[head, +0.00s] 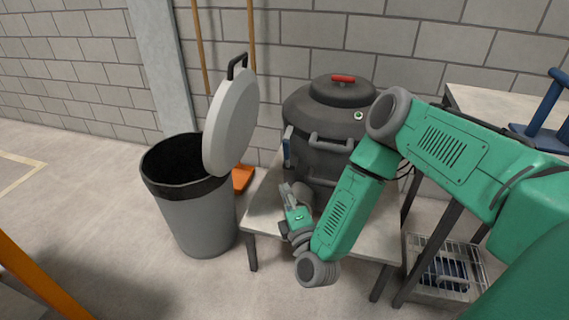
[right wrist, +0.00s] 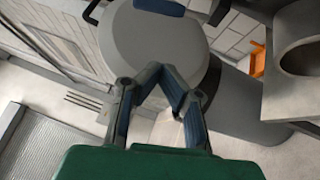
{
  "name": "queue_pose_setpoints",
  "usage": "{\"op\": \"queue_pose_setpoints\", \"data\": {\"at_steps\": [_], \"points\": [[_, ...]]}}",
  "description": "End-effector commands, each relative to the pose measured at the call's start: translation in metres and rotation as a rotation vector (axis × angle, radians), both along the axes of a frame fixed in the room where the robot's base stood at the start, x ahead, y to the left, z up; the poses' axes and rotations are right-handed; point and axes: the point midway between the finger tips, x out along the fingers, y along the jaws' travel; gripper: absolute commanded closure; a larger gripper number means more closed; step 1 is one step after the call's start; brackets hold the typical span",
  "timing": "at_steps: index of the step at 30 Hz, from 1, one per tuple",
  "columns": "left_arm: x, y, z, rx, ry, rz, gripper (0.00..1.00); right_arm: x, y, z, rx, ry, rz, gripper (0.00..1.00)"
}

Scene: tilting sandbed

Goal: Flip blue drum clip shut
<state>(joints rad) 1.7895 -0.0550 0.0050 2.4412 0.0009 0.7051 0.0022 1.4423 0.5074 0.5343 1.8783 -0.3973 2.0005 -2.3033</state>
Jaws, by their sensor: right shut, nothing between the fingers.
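The dark grey drum (head: 315,155) stands on a small table, its black lid (head: 342,92) on top with a red grip. The blue clip (head: 287,148) sits on the drum's left side, just below the lid; I cannot tell whether it is open or shut. My right gripper (head: 288,191) is below the clip, close to the drum's left side, apart from the clip. A blue part, likely the clip (right wrist: 160,6), shows at the top edge. My left gripper is out of view.
The small table (head: 262,215) has bare top left of the drum. A grey bin (head: 200,220) with its lid (head: 232,120) raised stands to the left. An orange broom head (head: 242,179) is between bin and table. A higher bench (head: 490,103) is at right, with a wire basket (head: 445,270) below.

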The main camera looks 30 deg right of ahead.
Motion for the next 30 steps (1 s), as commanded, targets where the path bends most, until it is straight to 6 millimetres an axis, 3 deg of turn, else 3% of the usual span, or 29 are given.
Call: {"op": "queue_pose_setpoints", "data": {"at_steps": [5, 12, 19, 30], "points": [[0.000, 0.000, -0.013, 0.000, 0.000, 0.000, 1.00, 0.017, -0.005, 0.010, -0.018, -0.021, -0.004, 1.00], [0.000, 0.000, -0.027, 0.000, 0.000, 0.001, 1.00, 0.065, -0.022, 0.017, -0.010, -0.018, -0.013, 1.00], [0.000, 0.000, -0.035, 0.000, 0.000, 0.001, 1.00, 0.077, -0.049, 0.024, -0.008, -0.014, -0.011, 1.00], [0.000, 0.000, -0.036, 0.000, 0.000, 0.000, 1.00, 0.080, -0.052, 0.028, -0.012, -0.013, -0.008, 1.00]]}}
